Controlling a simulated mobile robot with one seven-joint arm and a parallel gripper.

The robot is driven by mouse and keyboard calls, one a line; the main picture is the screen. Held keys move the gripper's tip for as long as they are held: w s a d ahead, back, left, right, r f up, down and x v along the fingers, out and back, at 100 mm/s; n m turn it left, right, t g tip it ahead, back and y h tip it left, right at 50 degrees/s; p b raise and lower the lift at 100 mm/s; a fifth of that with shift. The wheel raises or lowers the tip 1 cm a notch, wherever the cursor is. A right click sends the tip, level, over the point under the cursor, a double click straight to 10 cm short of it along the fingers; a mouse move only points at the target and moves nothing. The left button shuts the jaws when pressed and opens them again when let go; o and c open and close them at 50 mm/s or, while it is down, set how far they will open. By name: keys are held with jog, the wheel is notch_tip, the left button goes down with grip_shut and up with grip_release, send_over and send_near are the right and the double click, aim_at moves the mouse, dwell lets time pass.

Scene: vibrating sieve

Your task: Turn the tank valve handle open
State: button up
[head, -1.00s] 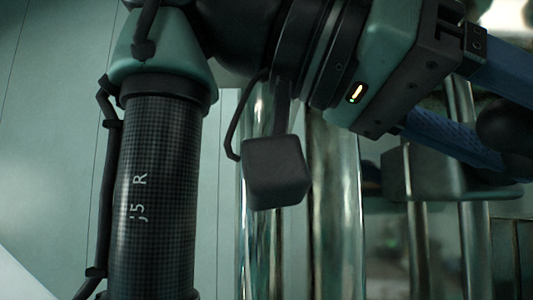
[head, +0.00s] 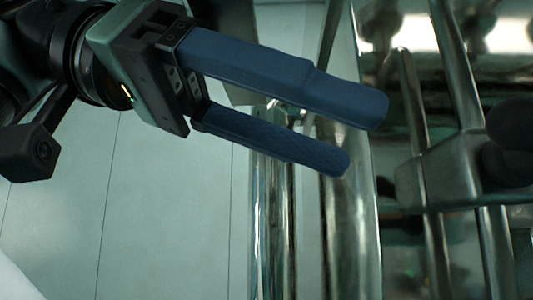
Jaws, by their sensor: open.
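My gripper (head: 366,138) has two long blue fingers that reach from the upper left toward the middle right of the head view. The fingers are apart, with nothing between them. A dark rounded knob-like part (head: 511,138) shows at the right edge beside a grey metal block (head: 440,172). I cannot tell whether this is the tank valve handle, since it is cut off by the frame. The fingertips are left of the block in the picture, with a visible gap. No other part is clearly recognisable as the valve handle.
Shiny vertical metal posts (head: 350,230) stand below and behind the fingers. Curved metal pipes (head: 436,255) run up the right side. A pale green panelled wall or floor surface (head: 165,200) fills the left and looks clear.

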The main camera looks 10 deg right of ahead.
aim_at(502, 139)
jog(key=d+m+h, duration=0.1)
jog(key=d, duration=0.1)
jog(key=d+m+g+h+b, duration=0.1)
jog(key=d+m, duration=0.1)
jog(key=s+d+m+g+h, duration=0.1)
jog(key=d+m+h, duration=0.1)
jog(key=shift+d+f, duration=0.25)
jog(key=shift+f, duration=0.15)
jog(key=p+x, duration=0.4)
jog(key=x, duration=0.6)
jog(key=shift+s+d+r, duration=0.1)
jog(key=shift+d+r, duration=0.05)
jog(key=shift+d, duration=0.05)
jog(key=shift+s+d+f, duration=0.2)
jog(key=shift+d, duration=0.35)
grip_shut()
